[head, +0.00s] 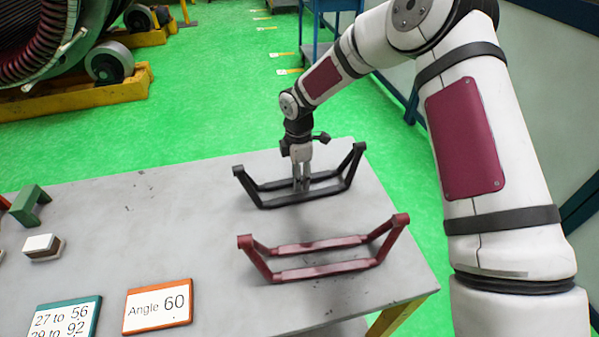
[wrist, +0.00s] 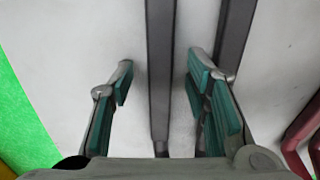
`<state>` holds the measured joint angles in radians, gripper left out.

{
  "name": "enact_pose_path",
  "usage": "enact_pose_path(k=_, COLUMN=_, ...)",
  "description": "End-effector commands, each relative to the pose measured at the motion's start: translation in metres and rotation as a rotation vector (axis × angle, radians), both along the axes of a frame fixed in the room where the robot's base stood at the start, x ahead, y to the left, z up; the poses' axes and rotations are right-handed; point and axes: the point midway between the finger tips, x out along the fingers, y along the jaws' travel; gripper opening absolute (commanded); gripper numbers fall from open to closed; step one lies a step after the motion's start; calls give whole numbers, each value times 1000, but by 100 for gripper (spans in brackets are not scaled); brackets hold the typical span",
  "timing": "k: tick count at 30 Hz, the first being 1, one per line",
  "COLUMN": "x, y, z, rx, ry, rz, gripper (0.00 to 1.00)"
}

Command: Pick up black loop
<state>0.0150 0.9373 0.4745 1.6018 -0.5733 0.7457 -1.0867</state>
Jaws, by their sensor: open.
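The black loop (head: 275,203) lies on the grey table at its far right, with raised ends. My gripper (head: 301,184) points down over the loop's middle. In the wrist view my gripper (wrist: 157,85) is open, with green pads on both fingers. One long bar of the black loop (wrist: 160,60) runs between the fingers, apart from the left finger. The loop's other bar (wrist: 236,35) passes by the right finger. I cannot tell whether the right finger touches it.
A dark red loop (head: 318,270) lies in front of the black one on the table (head: 130,215). An "Angle 60" sign (head: 158,307), a numbered sign (head: 66,318), a green block (head: 29,205) and a small white-topped block (head: 42,246) are to the left. The table's middle is clear.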

Motion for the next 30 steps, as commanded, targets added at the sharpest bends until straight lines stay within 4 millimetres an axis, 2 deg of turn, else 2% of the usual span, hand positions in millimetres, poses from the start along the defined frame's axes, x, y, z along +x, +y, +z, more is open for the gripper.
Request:
enact_pose_path(k=7, x=0, y=0, z=-2, rx=0, ry=0, rz=0, gripper=43)
enact_pose_path(k=8, x=0, y=0, z=-2, rx=0, ry=0, rz=0, gripper=39)
enact_pose_path(k=13, x=0, y=0, z=-2, rx=0, ry=0, rz=0, gripper=0)
enact_pose_path(k=24, x=1, y=0, z=1, rx=0, ry=-2, rz=0, gripper=0)
enact_pose_path(k=30, x=2, y=0, z=28, rx=1, ry=-6, rz=-1, gripper=0)
